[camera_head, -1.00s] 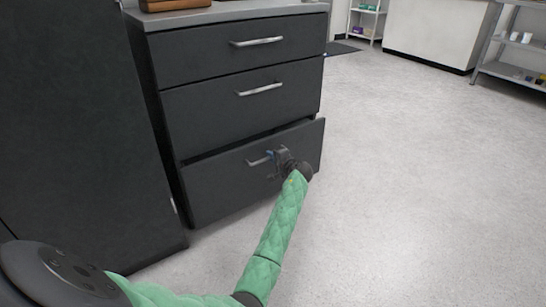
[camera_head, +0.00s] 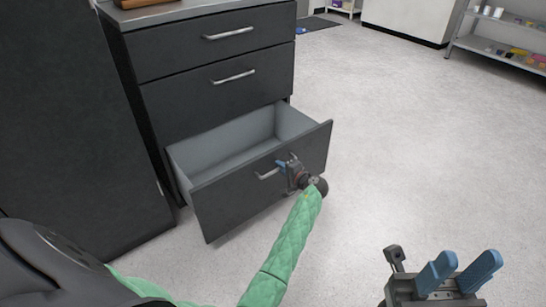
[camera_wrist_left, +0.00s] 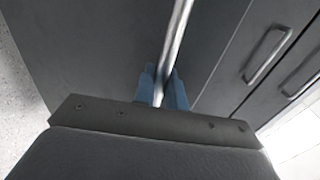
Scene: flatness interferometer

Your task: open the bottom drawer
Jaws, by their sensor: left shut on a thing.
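The bottom drawer (camera_head: 235,205) of the dark grey cabinet stands well out from the body, and its pale, empty-looking inside shows. Its silver bar handle (camera_head: 268,174) is on the front panel. My left gripper (camera_head: 287,165) is shut on this handle. In the left wrist view the handle (camera_wrist_left: 177,35) runs between the two blue fingers (camera_wrist_left: 163,88). My right gripper (camera_head: 458,270) is at the lower right, with its two blue fingers apart and nothing between them, over the floor.
The middle drawer (camera_head: 215,98) and top drawer (camera_head: 205,45) above are closed. A tall dark cabinet (camera_head: 80,120) stands close at the left. The pale floor (camera_head: 390,130) to the right is clear. A metal shelf (camera_head: 500,45) stands far right.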

